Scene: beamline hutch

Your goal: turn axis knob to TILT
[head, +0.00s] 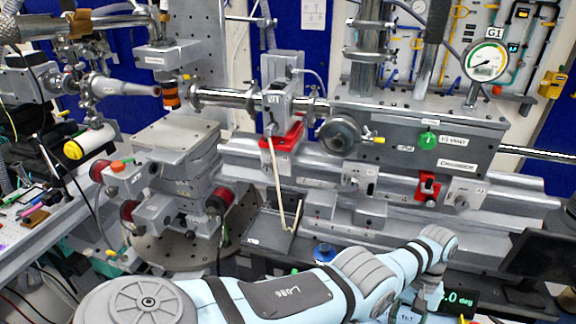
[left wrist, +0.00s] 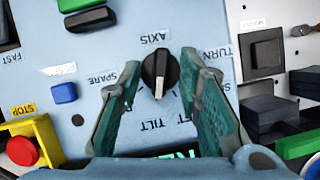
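The axis knob (left wrist: 160,74) is a black knob with a white pointer line, on a pale blue panel (left wrist: 105,35) in the left wrist view. The printed words appear upside down, with AXIS above the knob, TURN to the right, SPARE to the left and TILT below. Another word beside TILT is partly hidden by a finger. The white line runs nearly vertically, its lower end towards TILT. My left gripper (left wrist: 160,76) is open, its green-padded fingers on either side of the knob with gaps visible. The head view shows my left arm, but its fingers cannot be made out. My right gripper is not in view.
In the left wrist view, a red stop button (left wrist: 22,150) on a yellow base is lower left. A blue button (left wrist: 64,92) is left of the fingers. Black switches (left wrist: 262,52) stand right. In the head view, a grey rail assembly (head: 400,185) lies behind my arm.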

